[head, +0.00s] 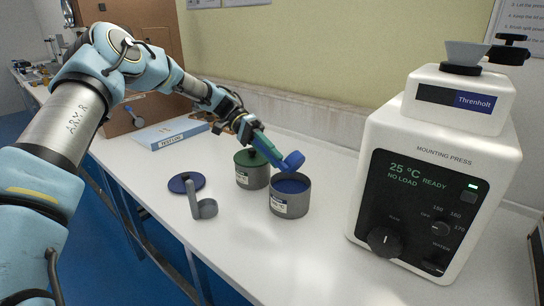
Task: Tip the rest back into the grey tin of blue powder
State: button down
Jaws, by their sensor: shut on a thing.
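The grey tin (290,204) stands open on the white bench, with blue powder (290,186) inside. My gripper (258,138) is shut on a blue scoop (293,160). The scoop's round cup is just above the tin's far rim and looks tilted; I cannot tell whether powder is in it. A blue lid (186,182) lies flat on the bench to the left.
A grey tin with a green lid (250,170) stands close behind and left of the open tin, under my gripper. A grey scoop (205,208) is at the front left. The mounting press (436,165) stands at right. A "TEST LOG" (172,134) lies behind.

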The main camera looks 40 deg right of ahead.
notch_tip(320, 180, up, 2)
jog(key=t+y, duration=0.1)
jog(key=t, duration=0.5)
jog(key=shift+s, duration=0.1)
jog(key=t, duration=0.3)
jog(key=r+t+y+b, duration=0.1)
jog(key=t, duration=0.2)
jog(key=shift+r, duration=0.1)
jog(key=shift+r+t+b, duration=0.3)
jog(key=shift+t+b, duration=0.15)
jog(key=shift+t, duration=0.25)
jog(key=shift+a, duration=0.1)
